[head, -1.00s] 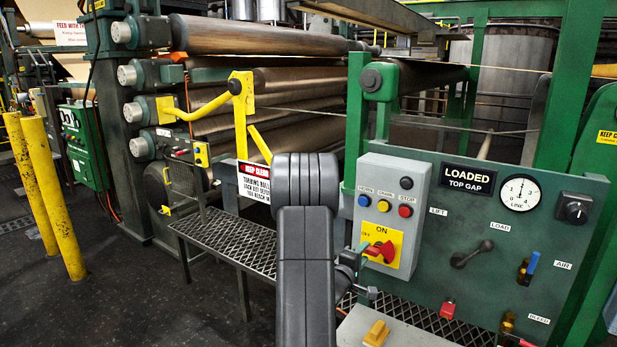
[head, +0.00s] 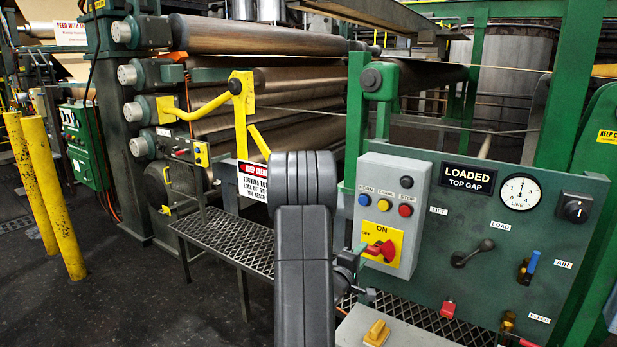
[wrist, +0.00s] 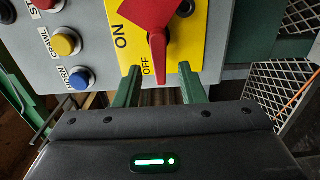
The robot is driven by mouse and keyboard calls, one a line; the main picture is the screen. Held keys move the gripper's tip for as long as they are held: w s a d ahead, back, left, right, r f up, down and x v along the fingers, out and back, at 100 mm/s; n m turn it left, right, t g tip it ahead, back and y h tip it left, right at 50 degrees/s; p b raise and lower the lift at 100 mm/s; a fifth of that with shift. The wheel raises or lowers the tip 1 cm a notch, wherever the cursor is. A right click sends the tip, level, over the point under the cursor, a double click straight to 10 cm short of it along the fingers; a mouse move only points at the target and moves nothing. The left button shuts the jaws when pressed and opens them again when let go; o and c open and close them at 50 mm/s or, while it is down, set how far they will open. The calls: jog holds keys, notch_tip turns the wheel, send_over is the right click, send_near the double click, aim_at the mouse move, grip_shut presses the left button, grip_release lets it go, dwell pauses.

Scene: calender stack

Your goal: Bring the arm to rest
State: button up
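My gripper (wrist: 160,70) is open and empty in the wrist view, its two green fingers apart. The red switch handle (wrist: 158,55) shows between the fingertips in the picture, with a gap on each side; its tip is beside the word OFF. In the head view, my gripper (head: 350,270) is partly hidden behind my dark arm, just below and left of the red rotary switch (head: 382,250). The switch sits on a yellow plate (head: 388,233) on the grey control box (head: 400,172).
The green panel (head: 470,230) carries a gauge (head: 521,192), a dark lever (head: 472,254) and a blue-handled valve (head: 529,266). A mesh step (head: 225,240) and a yellow guard bar (head: 240,120) stand by the rolls (head: 270,95). Dark floor (head: 130,290) is open at left.

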jog(key=x, duration=0.4)
jog(key=shift+w+d+p, duration=0.2)
jog(key=shift+w+p, duration=0.1)
jog(key=shift+p, duration=0.05)
jog(key=shift+s+r+m+b, duration=0.1)
jog(key=shift+r+m+b, duration=0.1)
jog(key=shift+m, duration=0.85)
jog(key=shift+s+r+m+b, duration=0.1)
jog(key=shift+r+m+b, duration=0.1)
jog(key=shift+m, duration=0.85)
jog(key=shift+a, duration=0.1)
